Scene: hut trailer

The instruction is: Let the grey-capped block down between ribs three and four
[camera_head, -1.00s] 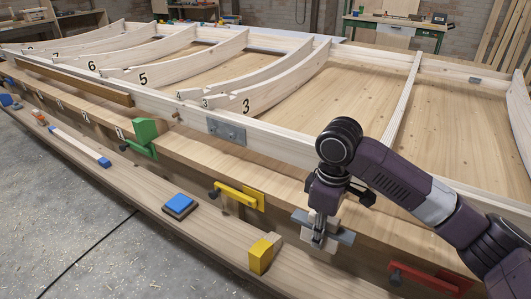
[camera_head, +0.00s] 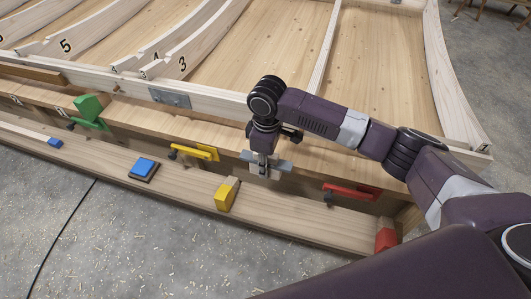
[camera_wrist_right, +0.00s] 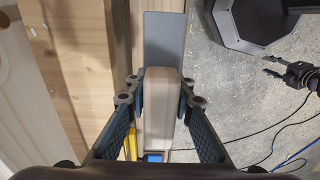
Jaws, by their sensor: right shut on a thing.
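My right gripper (camera_head: 263,174) is shut on the grey-capped block (camera_head: 280,164) in the head view, held above the front bench, right of the yellow clamp. In the wrist view the block's pale wooden body (camera_wrist_right: 158,115) sits between the fingers, with a flat grey plate (camera_wrist_right: 163,38) beyond it. Rib three (camera_head: 207,46) and rib four (camera_head: 172,42) stand close together at the upper left, well away from the block. The low part of the gap between them is hidden. My left gripper (camera_wrist_right: 267,65) shows small in the wrist view, fingers apart and empty, over the floor.
Along the front are a green clamp (camera_head: 88,108), yellow clamp (camera_head: 195,153) and red clamp (camera_head: 350,190). A blue-topped block (camera_head: 143,168), yellow block (camera_head: 227,195) and red block (camera_head: 386,234) stand on the front plank. A metal plate (camera_head: 170,97) is on the front beam.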

